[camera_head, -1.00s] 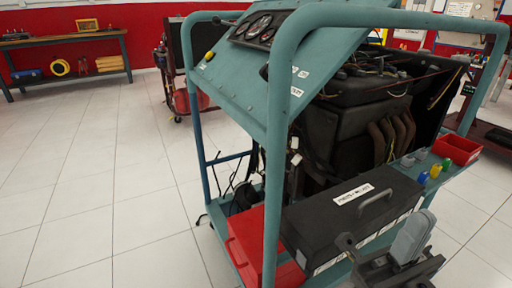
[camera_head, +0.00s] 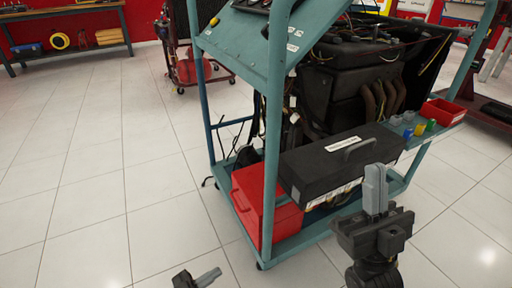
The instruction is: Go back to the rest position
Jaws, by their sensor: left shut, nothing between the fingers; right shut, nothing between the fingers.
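My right gripper (camera_head: 375,190) is in the lower right, its grey fingers pointing up and shut with nothing between them. In the picture it stands in front of the black toolbox on the trainer cart, apart from the cart as far as I can tell. My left gripper (camera_head: 198,279) shows only at the bottom edge, left of centre. Its fingers are shut and empty, over the tiled floor in the picture. Most of my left arm is out of view.
The teal engine trainer cart (camera_head: 276,110) stands ahead. It carries a black toolbox (camera_head: 325,166), a red box (camera_head: 252,192), a red tray (camera_head: 443,112) and small coloured caps. A workbench (camera_head: 70,55) is at the back left. The tiled floor (camera_head: 110,190) on the left is clear.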

